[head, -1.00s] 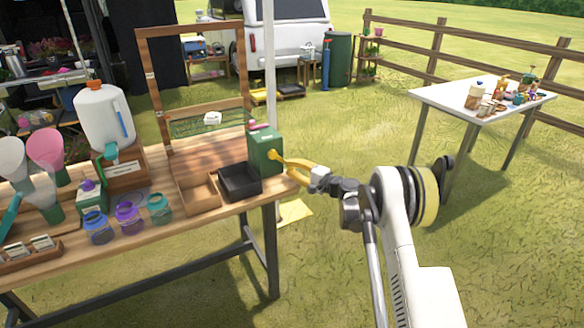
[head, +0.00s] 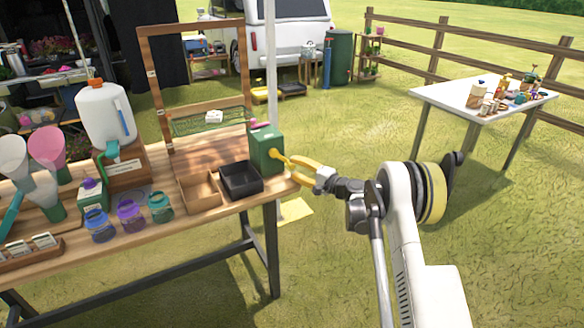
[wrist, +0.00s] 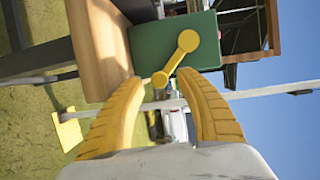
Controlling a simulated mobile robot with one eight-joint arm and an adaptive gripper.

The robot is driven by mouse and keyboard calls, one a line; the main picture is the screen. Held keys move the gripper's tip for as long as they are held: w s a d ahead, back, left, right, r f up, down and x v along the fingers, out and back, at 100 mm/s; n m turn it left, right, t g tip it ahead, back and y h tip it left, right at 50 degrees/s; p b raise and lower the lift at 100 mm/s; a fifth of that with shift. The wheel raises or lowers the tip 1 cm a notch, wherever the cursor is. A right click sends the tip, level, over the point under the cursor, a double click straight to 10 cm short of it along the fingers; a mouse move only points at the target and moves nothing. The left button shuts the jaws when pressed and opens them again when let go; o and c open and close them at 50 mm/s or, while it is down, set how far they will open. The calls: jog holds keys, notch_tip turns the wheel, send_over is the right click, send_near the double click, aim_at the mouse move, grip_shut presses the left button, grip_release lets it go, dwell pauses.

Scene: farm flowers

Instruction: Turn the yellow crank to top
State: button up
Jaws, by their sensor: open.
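The yellow crank (head: 274,153) is on the side of the green box (head: 265,140) at the table's right end. In the wrist view, which is turned sideways with the sky at the right, the crank (wrist: 188,42) runs from its round hub on the green box (wrist: 150,48) to a knob at lower left. It slants toward the table side, so its knob sits lower than its hub. My gripper (wrist: 163,80) is open, its yellow fingers on either side of the knob end. Contact cannot be told. In the head view, my gripper (head: 293,162) is just right of the crank.
The wooden table (head: 225,205) holds a black tray (head: 240,190), a wooden tray (head: 200,203), several jars and a white jug (head: 103,118). A wooden frame (head: 144,90) stands behind. A white table (head: 450,98) is at the right.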

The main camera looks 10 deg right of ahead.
jog(key=v, duration=1)
jog(key=shift+r, duration=0.1)
